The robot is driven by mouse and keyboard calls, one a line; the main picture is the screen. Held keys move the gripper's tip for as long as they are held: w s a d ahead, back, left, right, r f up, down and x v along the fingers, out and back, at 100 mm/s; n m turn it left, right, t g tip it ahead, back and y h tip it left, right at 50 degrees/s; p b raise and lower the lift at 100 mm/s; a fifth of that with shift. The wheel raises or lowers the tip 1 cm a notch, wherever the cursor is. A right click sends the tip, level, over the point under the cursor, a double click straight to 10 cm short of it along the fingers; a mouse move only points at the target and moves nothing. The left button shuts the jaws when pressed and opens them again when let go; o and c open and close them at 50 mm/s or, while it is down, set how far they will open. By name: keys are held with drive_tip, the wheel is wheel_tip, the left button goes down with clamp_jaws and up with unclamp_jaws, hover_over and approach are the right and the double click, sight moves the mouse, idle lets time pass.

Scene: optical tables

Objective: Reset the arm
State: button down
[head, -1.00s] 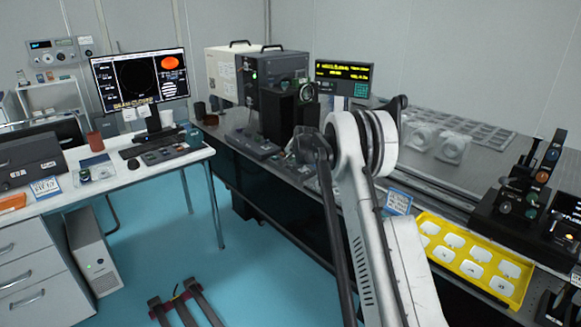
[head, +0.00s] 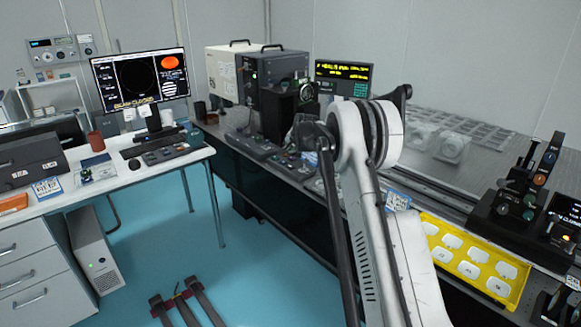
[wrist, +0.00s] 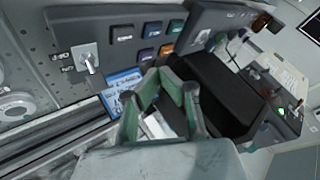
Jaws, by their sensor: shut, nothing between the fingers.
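My arm (head: 385,230) rises from the bottom of the head view and bends at a white joint near the long optical table (head: 440,205). The far end of the arm is largely hidden behind that joint in the head view. In the wrist view my gripper (wrist: 168,82) shows its green-edged fingers, shut and empty. It is over a blue-and-white label card (wrist: 122,84) and in front of a grey control panel (wrist: 120,45) with a toggle switch (wrist: 87,60) and several coloured buttons. I cannot tell whether the fingers touch anything.
A black box (wrist: 215,85) stands close right of the gripper. A yellow tray (head: 428,222) with several white pieces and dark optical mounts (head: 520,200) are on the table's right. A desk (head: 100,190) with a monitor (head: 140,80) is at left. Blue floor (head: 250,270) lies between.

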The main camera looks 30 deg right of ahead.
idle(0.5)
drive_tip(key=s+a+r+n, duration=0.2)
drive_tip(key=s+a+r, duration=0.85)
drive_tip(key=r, duration=0.25)
drive_tip(key=s+a+r+n, duration=0.1)
drive_tip(key=s+a+r, duration=0.15)
drive_tip(key=s, duration=0.35)
drive_tip(key=s+a+r+n+y, duration=0.1)
drive_tip(key=s+a+r, duration=0.1)
drive_tip(key=s+a, duration=0.3)
drive_tip(key=s+a+r+n, duration=0.1)
drive_tip(key=s+a+r, duration=0.15)
drive_tip(key=s, duration=0.45)
drive_tip(key=s+a+f+n+g, duration=0.1)
drive_tip(key=s+a+n, duration=0.15)
drive_tip(key=s, duration=0.75)
drive_tip(key=s+a+n, duration=0.1)
drive_tip(key=s+a, duration=0.2)
drive_tip(key=s, duration=0.6)
drive_tip(key=s+a+f+n, duration=0.1)
drive_tip(key=s+f, duration=0.3)
drive_tip(key=s, duration=0.4)
drive_tip(key=s+a+f+n+g, duration=0.1)
drive_tip(key=s+a+f, duration=0.1)
drive_tip(key=s+f, duration=0.2)
drive_tip(key=s, duration=0.3)
drive_tip(key=shift+s+f, duration=0.2)
drive_tip(key=shift+s, duration=0.2)
